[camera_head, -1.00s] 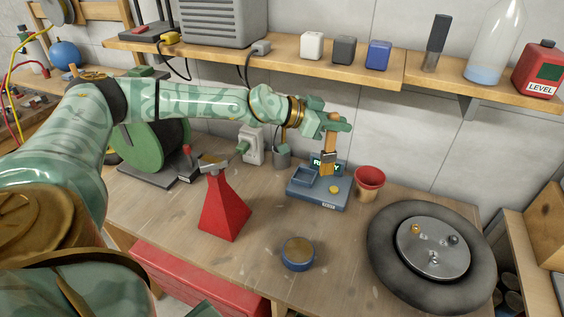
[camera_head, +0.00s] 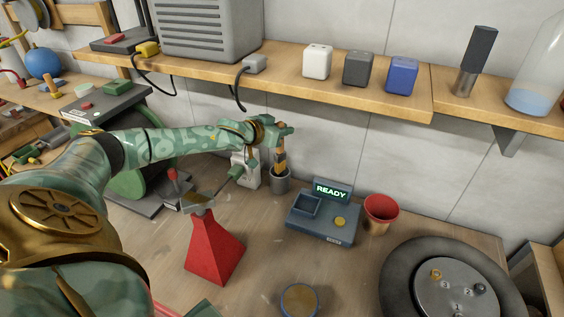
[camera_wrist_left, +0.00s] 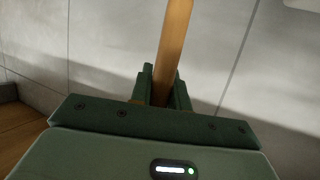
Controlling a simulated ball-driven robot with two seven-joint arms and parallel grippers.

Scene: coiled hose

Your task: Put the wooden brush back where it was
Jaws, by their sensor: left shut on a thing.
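The wooden brush (camera_head: 281,157) hangs upright below my left gripper (camera_head: 279,134), dark end down. Its lower end is at the mouth of a small grey cup (camera_head: 280,183) at the back of the bench; I cannot tell how far inside it is. My left gripper is shut on the brush's wooden handle. In the left wrist view the handle (camera_wrist_left: 174,45) rises between the fingers (camera_wrist_left: 162,88). My right gripper is not in view.
A pale socket block (camera_head: 248,172) stands just left of the cup. A blue READY device (camera_head: 322,228) and a red pot (camera_head: 380,213) are to the right. A red funnel-shaped piece (camera_head: 213,252) stands in front. A wooden shelf (camera_head: 290,77) runs above.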

